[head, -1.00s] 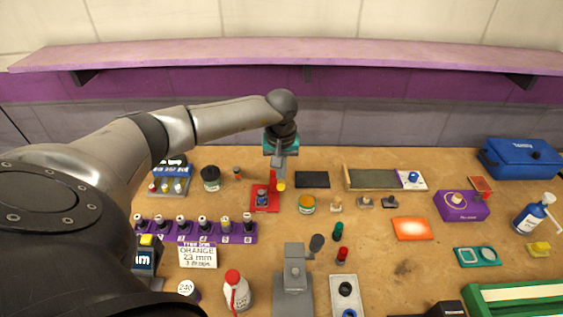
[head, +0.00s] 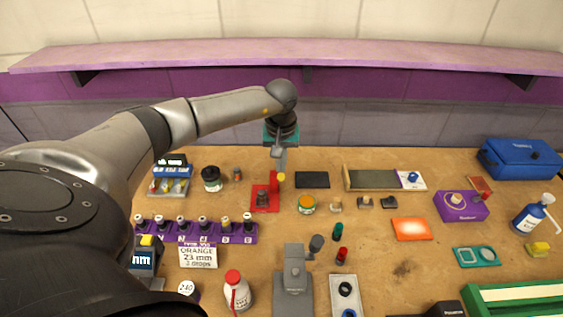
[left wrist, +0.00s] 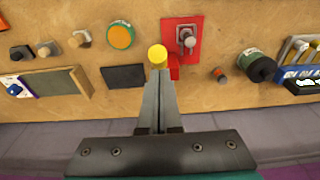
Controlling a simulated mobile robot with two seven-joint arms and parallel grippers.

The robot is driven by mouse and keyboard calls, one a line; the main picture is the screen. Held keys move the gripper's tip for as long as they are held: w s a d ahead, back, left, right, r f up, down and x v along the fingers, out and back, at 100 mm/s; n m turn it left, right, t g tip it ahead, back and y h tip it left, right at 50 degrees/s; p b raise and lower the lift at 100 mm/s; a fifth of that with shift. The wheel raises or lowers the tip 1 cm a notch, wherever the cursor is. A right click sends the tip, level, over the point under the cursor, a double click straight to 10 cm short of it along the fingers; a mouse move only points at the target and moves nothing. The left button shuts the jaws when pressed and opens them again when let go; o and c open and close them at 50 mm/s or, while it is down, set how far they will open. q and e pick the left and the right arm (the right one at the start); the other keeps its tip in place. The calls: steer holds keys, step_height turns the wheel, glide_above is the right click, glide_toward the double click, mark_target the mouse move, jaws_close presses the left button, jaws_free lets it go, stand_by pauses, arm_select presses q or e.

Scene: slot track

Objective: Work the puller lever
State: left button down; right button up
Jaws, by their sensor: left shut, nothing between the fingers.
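The puller is a red device with a flat red base (head: 262,205) and a red upright, in the left half of the bench. Its lever ends in a yellow knob (head: 281,177). A small dark piece (head: 262,196) sits on the base. My left gripper (head: 281,163) is shut and empty, pointing down right at the knob. In the left wrist view the fingertips (left wrist: 158,76) meet the yellow knob (left wrist: 157,55) in the picture; whether they touch is unclear. The red base (left wrist: 183,24) lies beyond, with a grey metal piece on it. My right gripper is not in view.
A black pad (head: 312,180) and an orange-topped jar (head: 306,204) stand right of the puller. A dark jar (head: 211,178) stands left. A purple rack of bottles (head: 190,231) and a grey stand (head: 294,275) are nearer me. A shelf (head: 300,55) runs above the bench.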

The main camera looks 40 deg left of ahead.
arm_select(q)
steer(key=shift+w+a+r+p, duration=0.1)
steer(key=shift+w+a+r, duration=0.1)
steer(key=shift+r, duration=0.3)
steer(key=shift+w+a+r+p, duration=0.15)
steer(key=shift+w+r, duration=0.1)
steer(key=shift+r, duration=0.25)
steer(key=shift+w+a+r+p, duration=0.1)
steer(key=shift+w+a+r, duration=0.1)
steer(key=shift+r, duration=0.3)
steer(key=w+a+r+p, duration=0.2)
steer(key=w+a+r, duration=0.1)
steer(key=r, duration=0.5)
steer(key=shift+w, duration=0.45)
steer(key=shift+a, duration=0.1)
stand_by(0.4)
